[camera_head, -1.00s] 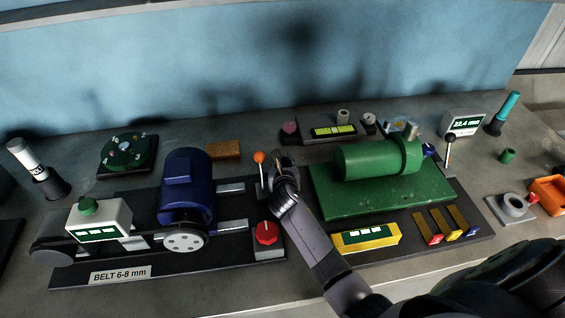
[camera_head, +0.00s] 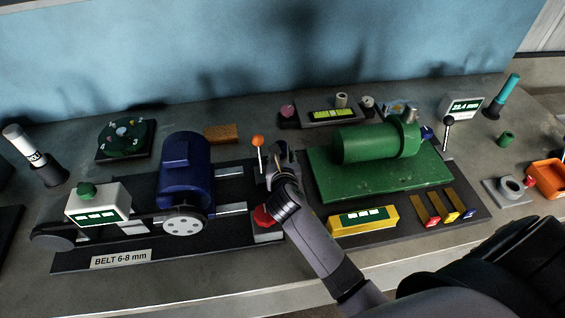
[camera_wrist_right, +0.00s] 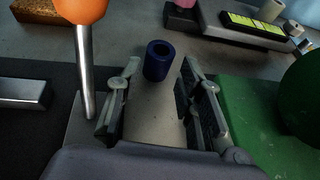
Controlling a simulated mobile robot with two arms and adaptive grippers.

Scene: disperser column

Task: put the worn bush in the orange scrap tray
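A dark blue hollow bush (camera_wrist_right: 157,61) stands upright on the bench in the right wrist view, just beyond and between my right fingertips; they do not touch it. The orange scrap tray (camera_head: 546,176) is at the far right. A green bush (camera_head: 506,139) stands near it. Wear on either bush cannot be told. My left gripper is not in view.
The orange-knobbed lever (camera_head: 258,143) stands close left of my right gripper. A red knob (camera_head: 263,217) is beneath my wrist. The green machine (camera_head: 376,141) on its green plate lies to the right, the blue motor (camera_head: 185,170) to the left. A grey ring block (camera_head: 511,188) is beside the tray.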

